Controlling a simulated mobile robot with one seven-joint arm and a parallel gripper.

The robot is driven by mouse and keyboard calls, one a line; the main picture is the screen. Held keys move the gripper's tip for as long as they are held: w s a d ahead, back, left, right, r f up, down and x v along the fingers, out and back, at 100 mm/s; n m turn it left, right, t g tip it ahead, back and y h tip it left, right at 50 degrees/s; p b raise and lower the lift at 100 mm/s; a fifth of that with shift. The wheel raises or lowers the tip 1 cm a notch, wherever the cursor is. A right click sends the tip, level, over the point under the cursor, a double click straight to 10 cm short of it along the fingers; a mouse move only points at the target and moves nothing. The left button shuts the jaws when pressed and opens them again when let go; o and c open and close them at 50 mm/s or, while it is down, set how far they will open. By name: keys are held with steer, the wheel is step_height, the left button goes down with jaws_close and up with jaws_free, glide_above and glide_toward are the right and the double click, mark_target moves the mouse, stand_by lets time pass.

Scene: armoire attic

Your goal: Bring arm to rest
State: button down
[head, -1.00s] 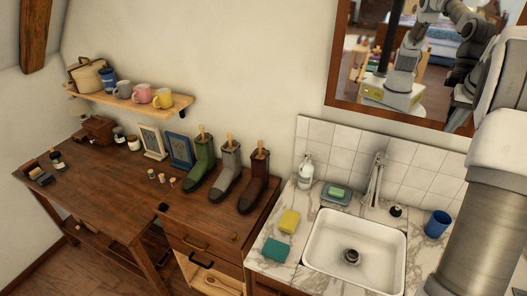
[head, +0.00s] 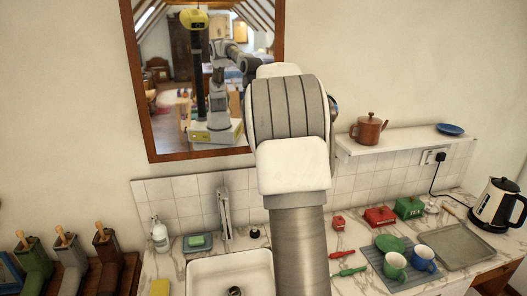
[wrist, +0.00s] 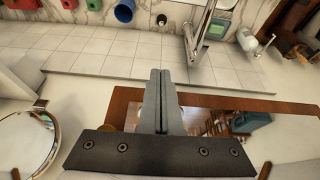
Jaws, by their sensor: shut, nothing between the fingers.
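My gripper (wrist: 162,100) shows in the wrist view, its two grey fingers together with nothing between them. It is in front of the wall near the mirror (wrist: 225,112), apart from the tiles as far as I can tell. In the head view my arm rises through the middle, bent, and hides part of the counter and wall; the fingers are hidden there. The framed mirror (head: 154,110) hangs behind the arm and reflects my body.
The sink (head: 205,268) is left of my arm, with a tap (head: 225,213) and soap bottle (head: 159,235). A shelf (head: 405,140) holds a brown teapot (head: 368,129). The marble counter right of the arm holds mugs on a mat (head: 376,262), a tray (head: 455,249) and a kettle (head: 495,205).

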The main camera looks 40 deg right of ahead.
steer(key=v, duration=0.9)
steer(key=shift+r+b, duration=0.3)
steer(key=shift+b, duration=0.15)
steer(key=shift+a, duration=0.1)
steer(key=s+a+f+n+t+y+b, duration=0.1)
steer(key=s+a+b, duration=0.1)
steer(key=s+a, duration=0.6)
steer(key=s+a+f+n+b, duration=0.1)
steer(key=s+a, duration=0.3)
steer(key=a, duration=0.8)
steer(key=s+a+f+n+b, duration=0.1)
steer(key=s+a+f, duration=0.4)
steer(key=s, duration=0.3)
steer(key=s+a+f+n+b, duration=0.1)
steer(key=s+a+f, duration=0.4)
steer(key=s+f, duration=0.2)
steer(key=shift+s+a+f+t, duration=0.2)
steer(key=shift+s+a+t, duration=0.05)
steer(key=shift+s+t, duration=0.1)
